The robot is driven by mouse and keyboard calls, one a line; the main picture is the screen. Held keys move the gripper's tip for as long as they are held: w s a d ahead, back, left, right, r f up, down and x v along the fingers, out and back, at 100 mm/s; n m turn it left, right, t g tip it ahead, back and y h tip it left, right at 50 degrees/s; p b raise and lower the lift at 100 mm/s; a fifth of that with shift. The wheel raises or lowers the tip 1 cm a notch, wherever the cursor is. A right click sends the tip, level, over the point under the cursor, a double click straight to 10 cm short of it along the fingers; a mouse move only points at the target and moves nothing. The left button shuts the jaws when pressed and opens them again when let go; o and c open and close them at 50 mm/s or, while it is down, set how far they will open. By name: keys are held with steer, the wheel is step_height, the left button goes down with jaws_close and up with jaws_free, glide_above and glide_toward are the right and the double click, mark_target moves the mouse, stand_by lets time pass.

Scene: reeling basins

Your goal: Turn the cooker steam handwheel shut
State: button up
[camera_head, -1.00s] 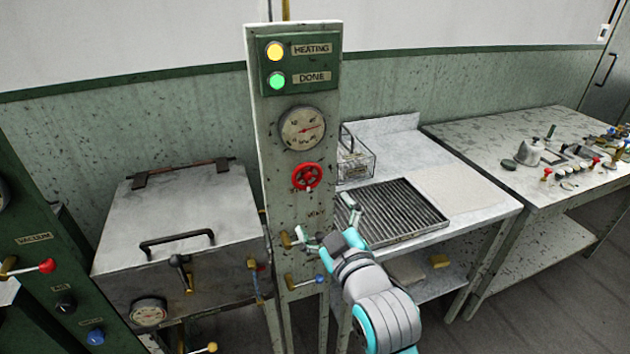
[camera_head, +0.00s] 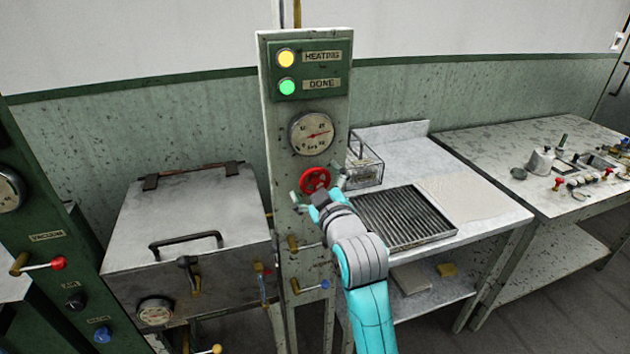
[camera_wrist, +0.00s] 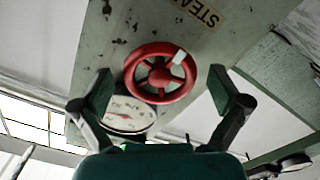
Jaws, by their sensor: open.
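The red handwheel (camera_head: 315,180) is on the front of the upright panel (camera_head: 304,225), below a round gauge (camera_head: 312,133). It has spokes and a pale mark on its rim, seen in the wrist view (camera_wrist: 160,74). My gripper (camera_head: 318,189) is in front of the handwheel, with one finger to each side of it. In the wrist view my gripper (camera_wrist: 163,93) is open, its two pads apart from the rim with clear gaps on both sides. Part of the "STEAM" label shows beside the wheel in the wrist view. The wheel's lower edge is partly hidden by my gripper in the head view.
A lit yellow HEATING lamp (camera_head: 286,58) and a lit green DONE lamp (camera_head: 287,87) are above the gauge. Brass valves with levers (camera_head: 308,288) are below the wheel. A lidded metal cooker (camera_head: 185,230) stands left; a table with a ribbed tray (camera_head: 405,218) stands right.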

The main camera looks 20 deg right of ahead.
steer(key=shift+w, duration=0.25)
steer(key=c, duration=1.2)
